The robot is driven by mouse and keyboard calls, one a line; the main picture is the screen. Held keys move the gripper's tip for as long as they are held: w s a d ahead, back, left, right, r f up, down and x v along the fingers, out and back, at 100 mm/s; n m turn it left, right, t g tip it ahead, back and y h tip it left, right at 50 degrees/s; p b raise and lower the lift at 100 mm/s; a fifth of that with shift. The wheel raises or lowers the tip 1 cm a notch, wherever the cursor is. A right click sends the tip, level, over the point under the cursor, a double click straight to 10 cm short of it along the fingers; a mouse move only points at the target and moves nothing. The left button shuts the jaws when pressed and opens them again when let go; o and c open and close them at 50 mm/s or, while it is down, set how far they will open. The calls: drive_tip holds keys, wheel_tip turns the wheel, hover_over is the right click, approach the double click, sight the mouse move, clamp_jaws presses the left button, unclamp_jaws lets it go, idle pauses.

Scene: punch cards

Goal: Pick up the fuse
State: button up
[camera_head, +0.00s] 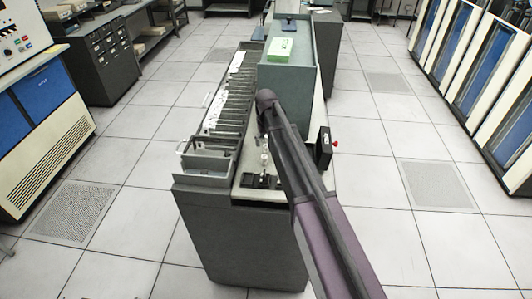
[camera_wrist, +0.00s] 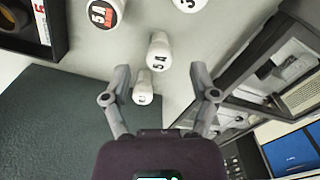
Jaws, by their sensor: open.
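Several white cylindrical fuses show in the wrist view, standing on a light grey top. One fuse marked 5A (camera_wrist: 158,52) is just beyond my gripper (camera_wrist: 161,76), and a smaller-looking fuse (camera_wrist: 142,88) lies between the fingers in the picture, nearer the left finger. Another 5A fuse with a red mark (camera_wrist: 103,13) is at the top left, and one marked 3 (camera_wrist: 188,4) is cut by the top edge. My gripper is open, with nothing visibly held. In the head view my arm hides most of the gripper, and the fuses are too small to tell apart.
The long grey machine (camera_head: 240,235) has a row of card slots along its left side. A green-grey cabinet (camera_head: 288,78) rises behind. Open tiled floor surrounds the machine.

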sight(266, 146)
drive_tip(key=shift+f+b, duration=1.35)
drive_tip(key=shift+f, duration=0.3)
clamp_jaws()
